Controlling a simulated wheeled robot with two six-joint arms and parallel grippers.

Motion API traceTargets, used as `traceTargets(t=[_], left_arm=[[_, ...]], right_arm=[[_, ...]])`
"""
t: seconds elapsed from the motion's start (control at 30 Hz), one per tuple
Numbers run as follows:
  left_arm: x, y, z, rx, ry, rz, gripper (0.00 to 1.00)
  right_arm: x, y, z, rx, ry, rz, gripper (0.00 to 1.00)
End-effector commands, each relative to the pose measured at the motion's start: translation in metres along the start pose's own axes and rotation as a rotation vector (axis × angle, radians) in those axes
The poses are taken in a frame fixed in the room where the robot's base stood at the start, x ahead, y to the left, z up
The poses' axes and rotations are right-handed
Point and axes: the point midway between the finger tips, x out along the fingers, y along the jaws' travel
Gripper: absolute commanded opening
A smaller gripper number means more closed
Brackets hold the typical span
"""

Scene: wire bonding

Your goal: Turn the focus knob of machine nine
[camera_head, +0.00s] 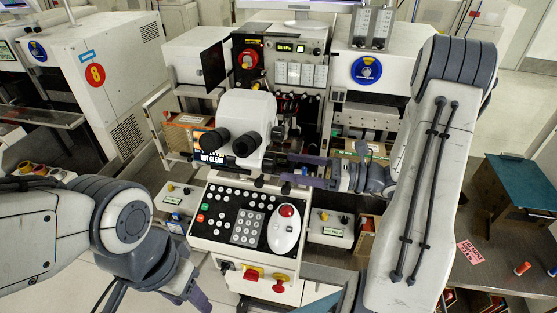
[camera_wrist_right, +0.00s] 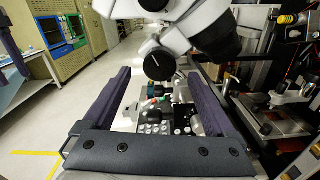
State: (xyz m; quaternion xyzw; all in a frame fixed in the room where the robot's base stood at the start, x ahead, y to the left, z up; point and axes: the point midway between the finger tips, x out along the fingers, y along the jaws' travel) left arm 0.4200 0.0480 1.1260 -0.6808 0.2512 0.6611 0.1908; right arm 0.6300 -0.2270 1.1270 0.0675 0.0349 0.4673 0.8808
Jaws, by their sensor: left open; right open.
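A machine with a white microscope head (camera_head: 248,112) and two black eyepieces stands in the middle of the head view; I see no number nine on it. In the right wrist view a round black knob (camera_wrist_right: 159,66) sits on the white microscope body (camera_wrist_right: 180,30). My right gripper (camera_head: 282,168) is open just below the microscope head, its fingers pointing left. In the wrist view the knob shows between the tips of the right gripper (camera_wrist_right: 158,76); contact cannot be told. My left gripper (camera_head: 197,297) is low at the left, clear of the machine, with its fingers partly cut off.
A keypad panel (camera_head: 240,220) with a white mouse-like control (camera_head: 284,228) lies below the microscope. A cabinet marked 8 (camera_head: 95,75) stands at the left. A teal-topped box (camera_head: 520,182) and spools (camera_head: 522,268) are on the right bench.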

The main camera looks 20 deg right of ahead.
Motion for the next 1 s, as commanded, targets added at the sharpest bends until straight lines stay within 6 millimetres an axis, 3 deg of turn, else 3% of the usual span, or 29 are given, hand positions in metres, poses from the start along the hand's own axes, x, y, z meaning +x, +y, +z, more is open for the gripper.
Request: traceTargets(t=[0.1,0.23,0.63,0.8,0.87,1.0], left_arm=[[-0.008,0.001,-0.001,-0.001,0.0,0.0,0.5],[-0.012,0.001,-0.001,-0.001,0.0,0.0,0.5],[-0.013,0.001,-0.001,-0.001,0.0,0.0,0.5],[-0.013,0.001,-0.001,-0.001,0.0,0.0,0.5],[-0.013,0.001,-0.001,-0.001,0.0,0.0,0.5],[-0.014,0.001,-0.001,-0.001,0.0,0.0,0.5]], right_arm=[[0.022,0.002,0.002,0.003,0.002,0.006,0.91],[0.036,0.001,0.001,0.0,0.001,0.004,0.91],[0.044,0.0,-0.001,-0.001,0.002,0.001,0.91],[0.043,0.0,-0.001,-0.001,0.002,0.001,0.26],[0.043,0.0,-0.001,-0.001,0.002,0.001,0.05],[0.043,0.001,0.0,0.005,0.002,0.001,0.06]])
